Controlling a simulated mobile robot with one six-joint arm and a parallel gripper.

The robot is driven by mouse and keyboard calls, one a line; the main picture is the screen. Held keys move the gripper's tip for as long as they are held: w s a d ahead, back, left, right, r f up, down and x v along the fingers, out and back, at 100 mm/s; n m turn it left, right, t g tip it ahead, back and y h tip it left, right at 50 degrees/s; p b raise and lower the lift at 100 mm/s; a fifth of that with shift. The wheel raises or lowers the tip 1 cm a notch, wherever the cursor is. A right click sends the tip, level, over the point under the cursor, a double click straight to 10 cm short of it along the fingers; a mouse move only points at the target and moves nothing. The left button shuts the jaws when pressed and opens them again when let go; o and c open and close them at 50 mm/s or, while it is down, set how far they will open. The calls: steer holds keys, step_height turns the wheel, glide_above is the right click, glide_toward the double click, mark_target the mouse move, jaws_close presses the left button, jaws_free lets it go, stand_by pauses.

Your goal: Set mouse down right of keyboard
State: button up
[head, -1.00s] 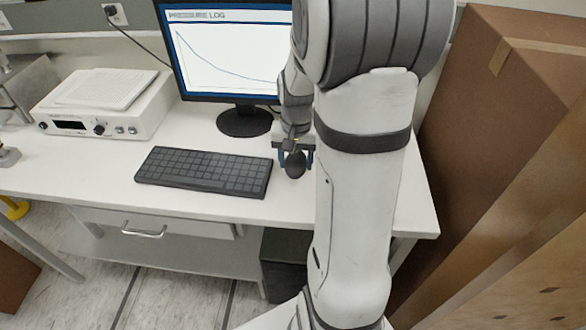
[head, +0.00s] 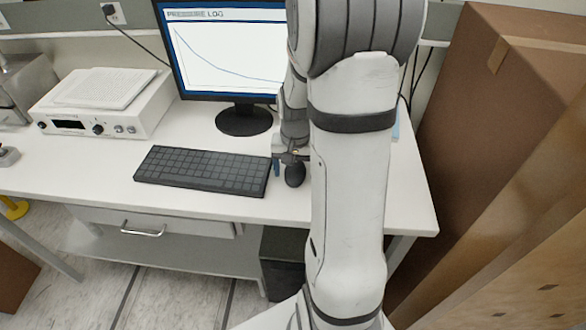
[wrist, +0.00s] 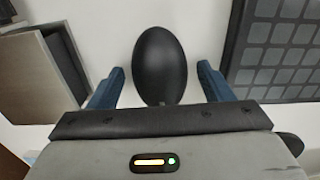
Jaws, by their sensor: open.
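The black oval mouse (head: 294,175) is on the white desk just right of the dark keyboard (head: 203,170) in the head view. In the wrist view the mouse (wrist: 160,64) lies between the two blue fingers of my gripper (wrist: 161,88), with a gap on each side. My gripper (head: 291,164) is open, low over the desk at the mouse, partly hidden behind my arm in the head view. The keyboard (wrist: 276,48) also shows at the right of the wrist view, apart from the mouse.
A monitor (head: 228,50) stands behind the keyboard. A white instrument (head: 100,103) with papers on top is at the left. Tall brown cardboard boxes (head: 480,110) stand close to the desk's right end.

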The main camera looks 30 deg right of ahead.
mark_target(295, 169)
step_height(295, 169, up, 11)
steer(key=s+a+r+n+t, duration=0.3)
steer(key=s+a+n, duration=0.3)
steer(key=s+a, duration=0.6)
steer(key=shift+s+a+r+n, duration=0.35)
steer(key=shift+r+n, duration=0.05)
steer(key=shift+r, duration=0.1)
stand_by(0.9)
